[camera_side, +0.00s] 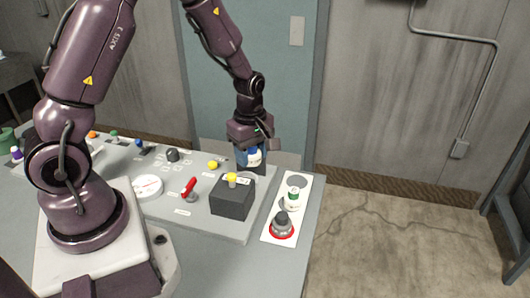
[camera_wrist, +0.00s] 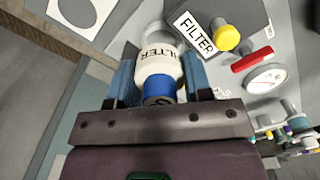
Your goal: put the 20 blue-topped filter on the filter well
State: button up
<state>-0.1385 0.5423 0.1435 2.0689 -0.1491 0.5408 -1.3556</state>
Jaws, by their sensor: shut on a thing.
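The blue-topped filter (camera_wrist: 157,62) is a white cylinder with the word FILTER on its side and a blue end towards my wrist. My gripper (camera_wrist: 158,82) is shut on it, one blue finger on each side. In the side view, my gripper (camera_side: 250,158) holds the filter (camera_side: 254,155) upright just behind the dark grey box (camera_side: 232,200). A FILTER label (camera_wrist: 195,33) and a yellow knob (camera_wrist: 227,37) show on that box. A grey round shape partly shows behind the box, beneath the filter. I cannot tell whether it is the well, or whether the filter touches it.
A white strip (camera_side: 270,236) to the right carries a green-banded white cylinder (camera_side: 293,196) and a grey knob with a red ring (camera_side: 281,226). A red lever (camera_side: 189,187), a white dial (camera_side: 147,187) and a yellow knob (camera_side: 213,165) stand left of the box.

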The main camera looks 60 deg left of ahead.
aim_at(246, 172)
jog(key=shift+n, duration=0.8)
jog(key=a+f, duration=0.1)
jog(key=a, duration=0.1)
jog(key=a+f, duration=0.1)
jog(key=shift+s+a+f, duration=0.15)
jog(key=shift+a+f, duration=0.2)
jog(key=shift+f, duration=2.85)
jog(key=shift+a, duration=0.2)
jog(key=shift+w, duration=0.2)
jog(key=shift+f, duration=0.15)
